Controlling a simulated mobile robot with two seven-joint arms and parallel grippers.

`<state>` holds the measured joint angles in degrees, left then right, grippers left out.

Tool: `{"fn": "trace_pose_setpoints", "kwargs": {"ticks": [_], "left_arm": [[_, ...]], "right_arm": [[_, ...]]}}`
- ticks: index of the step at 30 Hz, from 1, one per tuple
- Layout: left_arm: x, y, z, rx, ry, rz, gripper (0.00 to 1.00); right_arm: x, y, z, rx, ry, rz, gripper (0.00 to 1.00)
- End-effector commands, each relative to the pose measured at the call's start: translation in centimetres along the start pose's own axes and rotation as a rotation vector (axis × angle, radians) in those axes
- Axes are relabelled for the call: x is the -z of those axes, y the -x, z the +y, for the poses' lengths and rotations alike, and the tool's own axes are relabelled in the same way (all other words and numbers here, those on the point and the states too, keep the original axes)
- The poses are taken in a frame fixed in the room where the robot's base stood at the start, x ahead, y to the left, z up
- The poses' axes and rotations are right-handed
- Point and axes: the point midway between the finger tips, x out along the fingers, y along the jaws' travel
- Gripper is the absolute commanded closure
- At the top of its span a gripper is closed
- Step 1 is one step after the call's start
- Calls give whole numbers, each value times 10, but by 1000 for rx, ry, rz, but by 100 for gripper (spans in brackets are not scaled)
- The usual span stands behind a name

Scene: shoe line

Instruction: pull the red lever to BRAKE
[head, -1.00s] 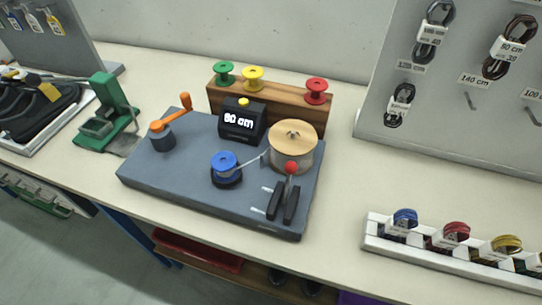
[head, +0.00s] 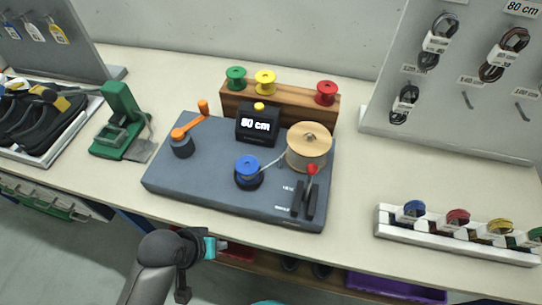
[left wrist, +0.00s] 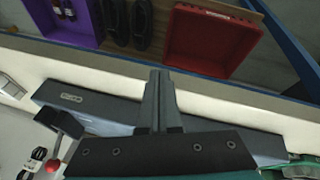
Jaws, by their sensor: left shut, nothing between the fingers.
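The lever with a red knob (head: 312,169) stands at the right end of the blue-grey winding board (head: 215,190), beside the wooden-topped spool. Its stem rises from between two black blocks (head: 304,200), with small white labels that I cannot read. In the left wrist view the red knob (left wrist: 52,166) is at the lower left, partly cut by the gripper mount. My left gripper (head: 218,245) is in front of the board's front edge, left of the lever and apart from it. In the left wrist view its fingers (left wrist: 160,78) are together and empty. My right gripper is not seen.
On the board are an orange crank (head: 187,132), a blue spool (head: 248,170), a wooden-topped spool (head: 308,142) and a black display (head: 258,124) reading 80 cm. A white rack of coils (head: 455,238) stands at right. A red tray (left wrist: 212,42) and purple bin (left wrist: 60,22) sit below.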

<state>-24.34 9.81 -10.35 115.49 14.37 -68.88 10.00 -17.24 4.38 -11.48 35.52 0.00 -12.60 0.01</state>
Motion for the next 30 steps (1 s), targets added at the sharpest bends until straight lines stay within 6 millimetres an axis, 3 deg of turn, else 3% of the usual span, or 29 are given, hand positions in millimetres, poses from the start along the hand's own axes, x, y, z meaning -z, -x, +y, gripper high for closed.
{"fn": "trace_pose_setpoints", "kwargs": {"ticks": [1,2,9,15,24,30], "left_arm": [[18,21,18,-61,29,25,100],[24,25,26,-98,54,28,100],[63,31,76,-375,309,16,100],[98,46,105,-585,564,-51,100],[140,70,122,-782,881,-175,100],[150,76,124,-822,955,-208,100]], "right_arm": [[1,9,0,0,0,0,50],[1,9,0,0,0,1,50],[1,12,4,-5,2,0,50],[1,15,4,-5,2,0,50],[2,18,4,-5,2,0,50],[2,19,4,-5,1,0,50]]}}
